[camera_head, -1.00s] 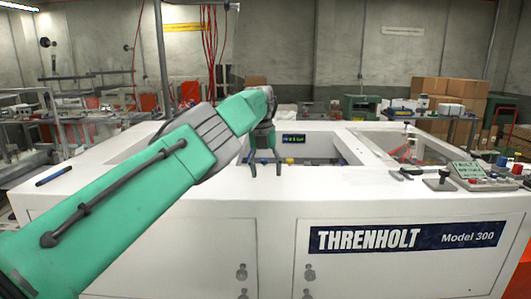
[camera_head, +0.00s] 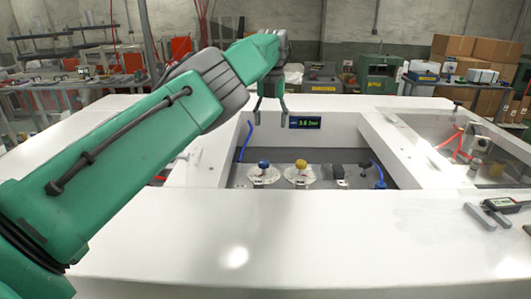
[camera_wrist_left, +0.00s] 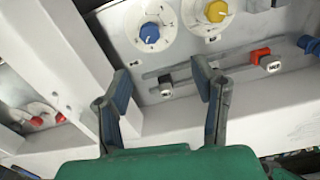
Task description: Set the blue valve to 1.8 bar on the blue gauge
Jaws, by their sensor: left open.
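A blue valve knob (camera_head: 264,164) sits on a white dial in the machine's recessed panel. In the left wrist view the blue knob (camera_wrist_left: 150,33) has a white pointer line, and it lies beyond the gripper's fingertips. A small dark display (camera_head: 305,122) with green digits is on the recess's back wall; its reading is too small to be sure of. I cannot tell a separate blue gauge. My left gripper (camera_head: 271,116) is open and empty, above and behind the blue knob in the head view, apart from it. Its spread fingers (camera_wrist_left: 161,74) show in the wrist view.
A yellow knob (camera_head: 301,166) stands right of the blue one, with a dark knob (camera_head: 339,172) farther right. Sliders with white (camera_wrist_left: 166,87) and red (camera_wrist_left: 261,56) parts lie near the fingers. The recess's white rim (camera_head: 310,205) surrounds the panel. A handheld device (camera_head: 505,204) lies at right.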

